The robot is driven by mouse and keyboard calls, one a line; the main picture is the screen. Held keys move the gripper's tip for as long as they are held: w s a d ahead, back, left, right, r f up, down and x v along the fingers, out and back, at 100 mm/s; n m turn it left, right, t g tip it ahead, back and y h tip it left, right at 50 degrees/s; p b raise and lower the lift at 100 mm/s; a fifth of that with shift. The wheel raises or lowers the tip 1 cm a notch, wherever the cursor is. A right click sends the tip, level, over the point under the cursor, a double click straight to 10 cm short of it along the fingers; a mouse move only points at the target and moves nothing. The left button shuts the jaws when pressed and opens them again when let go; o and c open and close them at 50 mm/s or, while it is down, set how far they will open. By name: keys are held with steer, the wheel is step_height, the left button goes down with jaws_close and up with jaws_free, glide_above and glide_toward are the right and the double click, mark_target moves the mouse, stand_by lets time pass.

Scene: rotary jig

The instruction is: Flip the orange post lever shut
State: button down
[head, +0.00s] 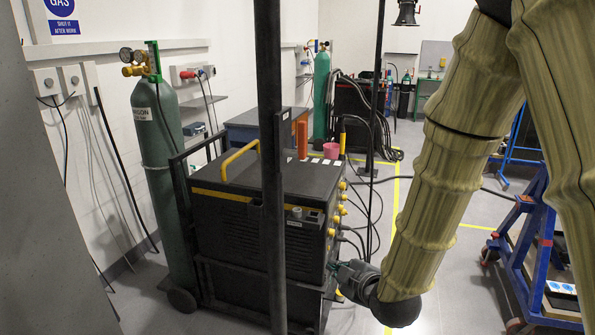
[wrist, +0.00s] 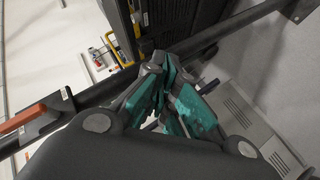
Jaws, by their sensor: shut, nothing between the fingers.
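The orange lever (wrist: 22,118) shows at the left edge of the wrist view. It juts out to the left from a dark block (wrist: 60,103) beside a long dark bar (wrist: 20,142). My gripper (wrist: 160,75) is shut and empty, its teal fingers together in the middle of the wrist view. The fingertips are to the right of the lever and apart from it in the picture. In the head view my gripper (head: 341,270) is low, by the right side of the black welding machine. An upright orange piece (head: 302,139) shows above that machine; I cannot tell whether it is the same lever.
A dark vertical post (head: 271,200) stands before the welding machine (head: 235,222). A green gas cylinder (head: 160,150) is on the left. A blue frame (head: 535,240) stands at the right. Grey floor (head: 445,290) is open between the machine and the frame.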

mark_target(299, 139)
steer(key=a+r+n+t+y+p, duration=0.1)
steer(key=a+r+n+t+y, duration=0.1)
steer(key=r, duration=1.2)
steer(key=w+a+r+n+t+y+p, duration=0.1)
steer(key=a+r+n, duration=0.3)
steer(key=r, duration=1)
steer(key=n+t, duration=0.1)
steer(key=n, duration=0.1)
steer(key=shift+a+n+y, duration=0.3)
steer(key=shift+y, duration=0.1)
steer(key=shift+w, duration=0.15)
steer(key=w+d+p+x, duration=0.1)
steer(key=d+p+x, duration=0.1)
steer(key=p+x, duration=0.5)
steer(key=shift+d+x, duration=0.25)
steer(key=shift+x, duration=2.65)
steer(key=shift+r, duration=0.1)
steer(key=shift+w, duration=0.1)
